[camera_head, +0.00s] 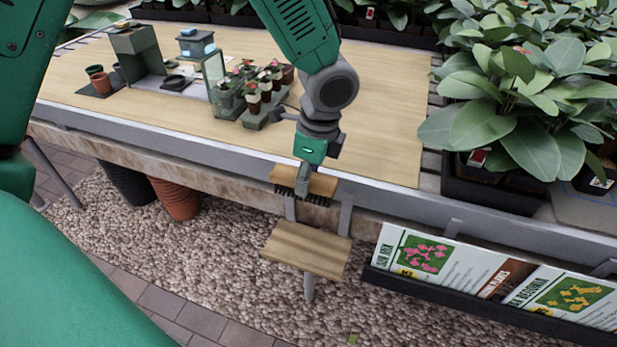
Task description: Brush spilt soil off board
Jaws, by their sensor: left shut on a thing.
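My left gripper (308,172) is shut on a wooden brush (322,184) with dark bristles pointing down. It holds the brush at the front edge of the bench, above a small wooden board (306,249). The small board sticks out in front of the bench at a lower level, on metal brackets. No soil can be made out on its visible top. A large pale wooden board (385,110) covers the bench top behind the gripper. My right gripper is not in view; a green arm link fills the lower left.
Potted flowers (252,92) in a tray and a green box stand (137,50) sit on the bench. Leafy plants (510,100) crowd the right. A rack of seed signs (480,270) hangs at the front right. Pots (176,196) stand below on gravel.

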